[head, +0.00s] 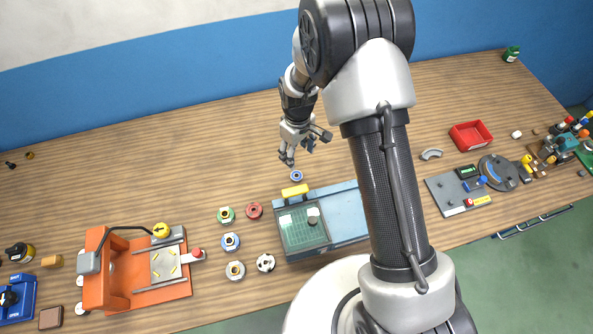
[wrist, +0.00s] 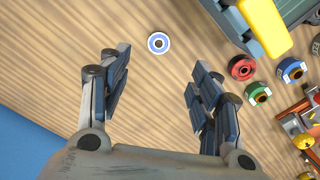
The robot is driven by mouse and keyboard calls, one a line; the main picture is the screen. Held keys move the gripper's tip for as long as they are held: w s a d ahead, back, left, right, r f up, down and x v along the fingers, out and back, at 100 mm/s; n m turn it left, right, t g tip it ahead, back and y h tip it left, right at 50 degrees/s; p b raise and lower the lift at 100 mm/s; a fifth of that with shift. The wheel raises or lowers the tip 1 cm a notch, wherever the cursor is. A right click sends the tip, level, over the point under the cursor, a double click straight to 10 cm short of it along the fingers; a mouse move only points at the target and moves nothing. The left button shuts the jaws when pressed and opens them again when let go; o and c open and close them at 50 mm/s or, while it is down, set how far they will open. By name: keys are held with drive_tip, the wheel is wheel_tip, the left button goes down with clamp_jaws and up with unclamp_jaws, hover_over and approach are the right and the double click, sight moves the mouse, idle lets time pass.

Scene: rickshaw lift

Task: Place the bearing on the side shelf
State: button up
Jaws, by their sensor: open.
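A small blue-rimmed ring with a pale face, which looks like the bearing (head: 296,176), lies flat on the wooden table. In the wrist view the bearing (wrist: 158,43) shows just beyond the fingertips, between their lines and apart from both. My gripper (head: 303,155) is open and empty, above the table and just behind the bearing in the head view; both fingers of my gripper (wrist: 160,72) are spread wide. A blue-grey unit (head: 345,212) with a green transparent lid and a yellow handle stands in front of the bearing. I cannot tell which part is the side shelf.
Several green, red, blue and pale ring parts (head: 230,242) lie left of the unit. An orange machine (head: 108,270) stands further left. A red tray (head: 470,135) and a grey control panel (head: 458,192) are at right. The table behind the bearing is mostly clear.

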hover_over(297, 173)
drive_tip(key=s, duration=0.1)
wheel_tip(297, 173, down, 8)
drive_tip(key=shift+s+d+f+b, duration=0.1)
drive_tip(key=shift+s+b, duration=0.05)
drive_tip(key=shift+b, duration=0.15)
drive_tip(key=f, duration=0.5)
drive_tip(key=shift+w+f, duration=0.2)
drive_tip(key=shift+f, duration=0.2)
drive_tip(key=shift+c, duration=0.4)
